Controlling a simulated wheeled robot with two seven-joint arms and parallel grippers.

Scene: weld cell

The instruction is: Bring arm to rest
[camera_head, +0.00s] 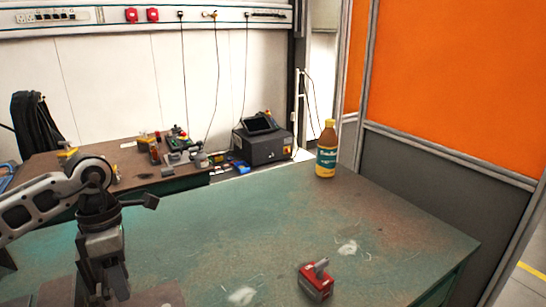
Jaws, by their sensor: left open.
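My left arm comes in from the left edge, over the near left part of the green table (215,240). My left gripper (108,290) points down and is open, with nothing visible between its fingers. Its fingertips are low in the view, and how far they are above the table is hard to tell. My right gripper does not show.
A yellow-brown bottle with a green label (326,160) stands upright at the table's back edge. A red device (316,282) lies near the front. A brown bench (95,165) with tools and a dark box (262,146) are behind. The table's middle is clear.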

